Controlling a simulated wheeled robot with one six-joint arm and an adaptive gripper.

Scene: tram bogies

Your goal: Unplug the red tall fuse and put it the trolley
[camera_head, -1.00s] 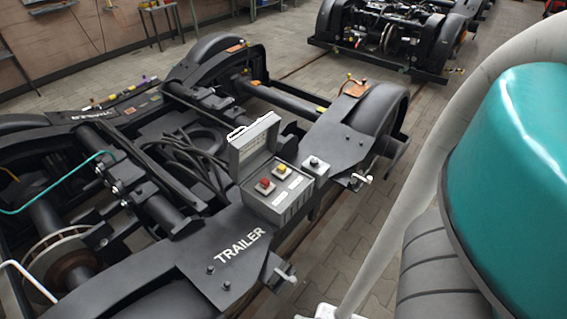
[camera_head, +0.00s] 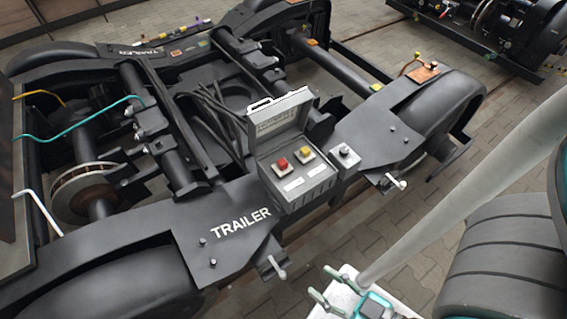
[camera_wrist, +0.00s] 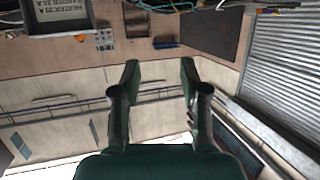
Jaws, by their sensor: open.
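In the head view, the red fuse (camera_head: 281,163) stands in the open grey box (camera_head: 298,184) on the black bogie frame marked TRAILER. A yellow fuse (camera_head: 303,151) is just to its right. The box lid (camera_head: 282,115) is tilted up behind them. My gripper (camera_wrist: 158,82) is open and empty in the wrist view, with two green pads apart. In the head view, what looks like its fingers (camera_head: 321,281) shows at the bottom, away from the box. I cannot make out the trolley for certain.
A grey block with a black knob (camera_head: 345,157) sits right of the box. Cables (camera_head: 215,120) lie behind it. Paved floor (camera_head: 375,235) lies clear in front of the bogie. The wrist view faces a wall with a labelled panel (camera_wrist: 60,18) and a corrugated shutter (camera_wrist: 285,70).

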